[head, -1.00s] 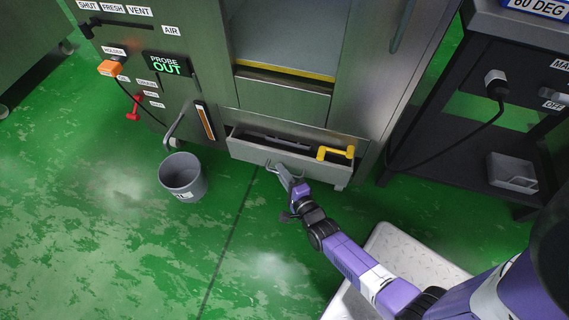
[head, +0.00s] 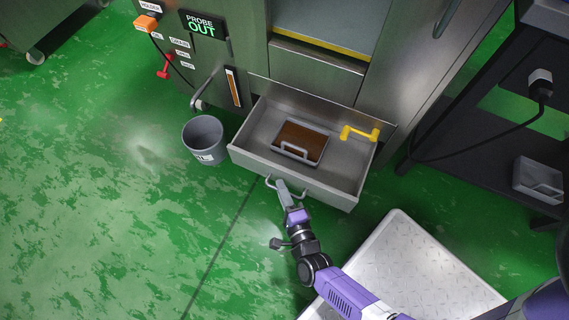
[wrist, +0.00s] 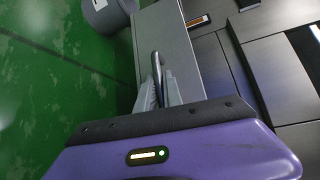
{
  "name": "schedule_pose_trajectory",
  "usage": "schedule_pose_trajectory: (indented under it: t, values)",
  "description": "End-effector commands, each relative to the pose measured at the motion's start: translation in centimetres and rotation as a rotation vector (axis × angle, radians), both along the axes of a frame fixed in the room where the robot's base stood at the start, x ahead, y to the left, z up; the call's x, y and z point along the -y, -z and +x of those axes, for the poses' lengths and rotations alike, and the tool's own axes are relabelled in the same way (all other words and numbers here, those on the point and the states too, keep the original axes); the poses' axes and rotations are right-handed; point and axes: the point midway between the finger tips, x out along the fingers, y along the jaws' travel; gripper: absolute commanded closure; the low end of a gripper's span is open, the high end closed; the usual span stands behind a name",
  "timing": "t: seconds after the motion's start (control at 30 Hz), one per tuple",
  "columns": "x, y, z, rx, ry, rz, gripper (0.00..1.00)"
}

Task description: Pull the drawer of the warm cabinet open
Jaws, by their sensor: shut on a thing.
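The warm cabinet (head: 318,68) is a grey metal unit at the top of the head view. Its low drawer (head: 247,160) is pulled well out, and its inside shows. In it lie a brown tray-like piece with a grey handle (head: 301,143) and a yellow crank-shaped part (head: 360,133). My gripper (head: 284,188) is at the drawer's front and shut on the drawer handle (head: 270,184). In the wrist view the fingers (wrist: 158,92) close around the handle bar (wrist: 157,65) in front of the drawer's grey front face (wrist: 180,50).
A grey bucket (head: 204,140) stands on the green floor left of the drawer. A metal step plate (head: 415,270) lies at lower right. A dark stand (head: 470,120) with a cable is on the right.

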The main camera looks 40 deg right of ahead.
Motion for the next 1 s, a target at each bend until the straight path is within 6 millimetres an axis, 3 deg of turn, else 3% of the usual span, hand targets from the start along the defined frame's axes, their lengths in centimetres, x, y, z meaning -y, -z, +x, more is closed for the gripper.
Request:
schedule_pose_trajectory:
  t: [0.27,0.3,0.33,0.67,1.0]
  values:
    - [-0.1,0.1,-0.1,-0.002,0.000,0.001,1.00]
    - [-0.1,0.1,-0.1,-0.002,0.000,0.001,0.87]
    - [-0.1,0.1,-0.1,-0.002,0.000,0.001,0.81]
    - [-0.1,0.0,-0.1,-0.001,0.000,0.000,0.81]
    - [-2.0,-0.8,-4.2,-0.003,-0.001,0.003,0.81]
